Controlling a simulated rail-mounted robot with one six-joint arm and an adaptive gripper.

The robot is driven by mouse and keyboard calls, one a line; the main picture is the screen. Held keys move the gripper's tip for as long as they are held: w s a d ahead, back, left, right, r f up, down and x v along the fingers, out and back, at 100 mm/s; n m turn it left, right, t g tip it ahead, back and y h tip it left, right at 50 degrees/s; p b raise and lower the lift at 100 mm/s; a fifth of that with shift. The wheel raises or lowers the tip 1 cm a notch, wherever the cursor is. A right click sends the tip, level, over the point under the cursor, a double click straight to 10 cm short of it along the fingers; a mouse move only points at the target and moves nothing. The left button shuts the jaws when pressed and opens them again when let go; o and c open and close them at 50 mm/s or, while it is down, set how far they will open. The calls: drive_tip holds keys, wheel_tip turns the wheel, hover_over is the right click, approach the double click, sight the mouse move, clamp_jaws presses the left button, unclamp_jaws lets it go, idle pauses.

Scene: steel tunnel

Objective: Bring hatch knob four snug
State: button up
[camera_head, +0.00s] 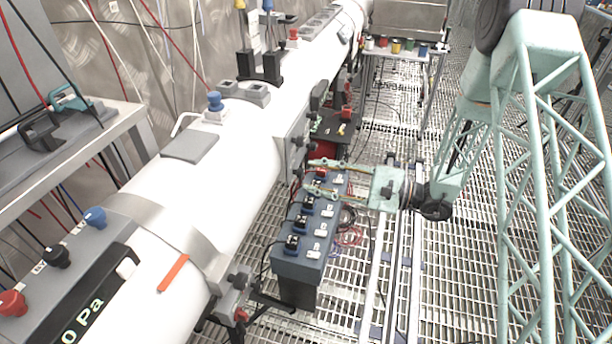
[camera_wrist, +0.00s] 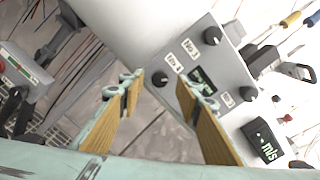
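In the wrist view a grey panel (camera_wrist: 228,62) on the white tube carries dark knobs beside white labels. The label "No 4" (camera_wrist: 174,62) is beside a dark knob (camera_wrist: 160,77), and "No 3" (camera_wrist: 190,47) is beside another knob (camera_wrist: 212,36). My gripper (camera_wrist: 160,80) is open, with the No 4 knob showing between its fingertips. I cannot tell how far the tips are from the knob or whether they touch it. In the head view my gripper (camera_head: 309,177) points left towards the tube; its two fingers are apart with nothing seen between them.
A grey box with several switches (camera_head: 308,240) stands just below my gripper in the head view. The white tube (camera_head: 230,150) runs along the left. A dark display (camera_wrist: 262,140) is at the right of the wrist view. Grated floor lies open behind my arm.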

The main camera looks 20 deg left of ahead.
sight(301, 173)
drive_tip(key=shift+a, duration=1.5)
drive_tip(key=shift+c, duration=0.4)
drive_tip(key=c, duration=0.8)
